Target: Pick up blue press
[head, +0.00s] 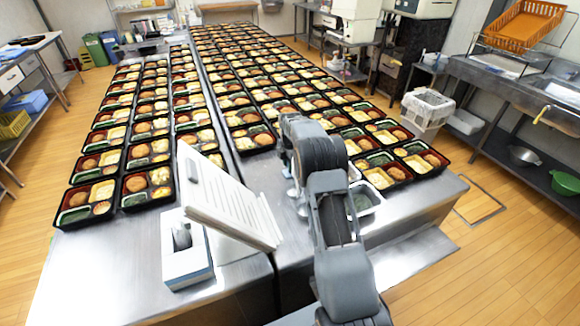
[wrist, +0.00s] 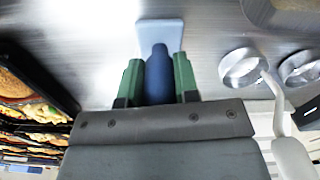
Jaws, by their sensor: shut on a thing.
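The blue press (wrist: 159,75) shows in the wrist view, with a dark blue rounded handle and a pale blue flat plate at its far end. My gripper (wrist: 158,80) has its green fingers on either side of the handle and is shut on it. The steel surface lies behind the plate; I cannot tell whether the plate touches it. In the head view my arm reaches over the table and hides my gripper's fingers and the press.
Long rows of filled bento trays (head: 148,186) cover the steel tables (head: 120,250). Close by stand a tilted white paper stand (head: 225,200), a pale box (head: 188,255) and a small tub with green food (head: 363,203). Metal cups (wrist: 238,68) lie right of the press.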

